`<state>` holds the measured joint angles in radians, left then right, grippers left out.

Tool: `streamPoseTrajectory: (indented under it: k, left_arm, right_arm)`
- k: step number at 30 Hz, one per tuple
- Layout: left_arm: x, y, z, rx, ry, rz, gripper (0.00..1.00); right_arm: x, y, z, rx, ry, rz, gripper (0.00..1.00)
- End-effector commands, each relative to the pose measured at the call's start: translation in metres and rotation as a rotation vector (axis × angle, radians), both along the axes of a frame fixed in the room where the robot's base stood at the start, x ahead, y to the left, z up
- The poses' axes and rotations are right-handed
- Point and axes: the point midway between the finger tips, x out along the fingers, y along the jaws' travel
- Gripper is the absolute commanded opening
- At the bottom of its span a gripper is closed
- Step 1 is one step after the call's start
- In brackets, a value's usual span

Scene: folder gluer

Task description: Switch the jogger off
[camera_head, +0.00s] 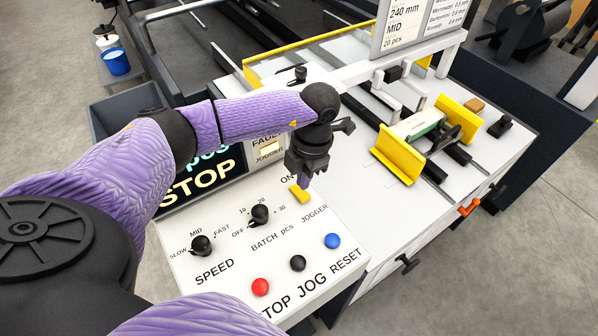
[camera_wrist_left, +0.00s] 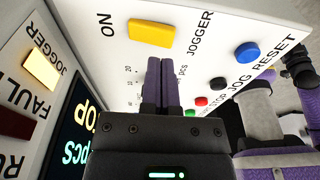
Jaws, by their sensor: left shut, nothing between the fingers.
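The jogger switch is a yellow rocker (camera_head: 300,193) on the white sloping control panel, between the words ON and JOGGER. It also shows in the left wrist view (camera_wrist_left: 151,34), near the top. The JOGGER lamp (camera_head: 269,150) on the upright display face glows pale yellow, and it is also lit in the left wrist view (camera_wrist_left: 42,71). My left gripper (camera_head: 302,182) is shut and empty, its fingers pointing down just above the rocker in the head view. In the left wrist view its fingertips (camera_wrist_left: 163,62) show just below the rocker; I cannot tell whether they touch. My right gripper is not seen.
The panel also holds the SPEED knob (camera_head: 201,246), the BATCH knob (camera_head: 259,214), and red (camera_head: 260,287), black (camera_head: 297,263) and blue (camera_head: 332,241) buttons. The display reads STOP (camera_head: 197,184). Behind are yellow guides (camera_head: 398,155) and a white sign frame (camera_head: 405,60).

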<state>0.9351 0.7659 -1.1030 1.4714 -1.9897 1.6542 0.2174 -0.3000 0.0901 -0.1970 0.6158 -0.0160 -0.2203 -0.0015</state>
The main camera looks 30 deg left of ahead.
Motion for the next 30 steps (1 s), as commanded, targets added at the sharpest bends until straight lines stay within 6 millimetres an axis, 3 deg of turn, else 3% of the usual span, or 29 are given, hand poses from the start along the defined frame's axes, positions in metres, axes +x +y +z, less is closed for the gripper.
streamPoseTrajectory:
  k: [30]
  left_arm:
    - [-0.0001, 0.0000, -0.0067, 0.000, 0.000, 0.000, 0.00]
  right_arm:
    - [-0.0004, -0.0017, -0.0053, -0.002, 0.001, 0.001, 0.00]
